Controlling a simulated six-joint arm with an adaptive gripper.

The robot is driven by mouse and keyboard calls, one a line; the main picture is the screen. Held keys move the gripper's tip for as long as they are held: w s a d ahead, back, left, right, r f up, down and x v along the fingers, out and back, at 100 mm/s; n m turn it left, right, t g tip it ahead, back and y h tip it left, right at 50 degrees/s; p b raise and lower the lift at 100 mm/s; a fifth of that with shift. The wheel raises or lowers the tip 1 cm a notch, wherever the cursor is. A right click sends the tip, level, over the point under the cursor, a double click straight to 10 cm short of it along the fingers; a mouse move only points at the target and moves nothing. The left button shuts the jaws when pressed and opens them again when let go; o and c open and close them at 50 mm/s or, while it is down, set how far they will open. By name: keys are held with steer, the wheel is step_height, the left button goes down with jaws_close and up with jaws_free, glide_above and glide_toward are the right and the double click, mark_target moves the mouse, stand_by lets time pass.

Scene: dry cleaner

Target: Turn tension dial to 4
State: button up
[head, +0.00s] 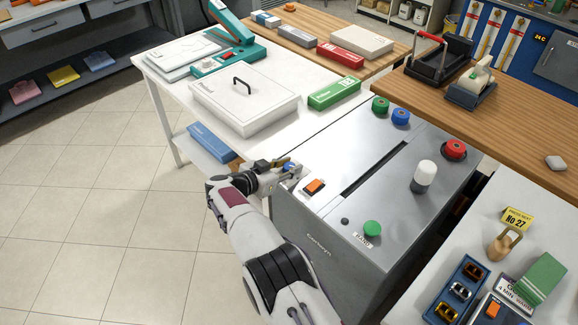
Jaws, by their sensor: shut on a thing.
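My gripper (284,169) is at the near left corner of the top of a grey metal machine (331,252), beside an orange rocker switch (314,187). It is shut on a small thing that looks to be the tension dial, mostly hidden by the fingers. A bit of blue shows at the fingertips. I cannot read any dial scale or number from this view.
The machine top also has a slot (374,170), a green button (372,228), a white-topped lamp (425,175), a red button (453,150), and green (380,104) and blue (400,116) knobs. A white case (243,102) lies on the white table behind.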

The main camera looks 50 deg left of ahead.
steer(key=shift+w+r+m+h, duration=0.1)
steer(key=shift+m+h, duration=0.2)
steer(key=shift+h, duration=0.1)
stand_by(0.5)
steer(key=o, duration=1.1)
steer(key=shift+s, duration=0.25)
steer(key=shift+s, duration=0.15)
steer(key=shift+v, duration=5.65)
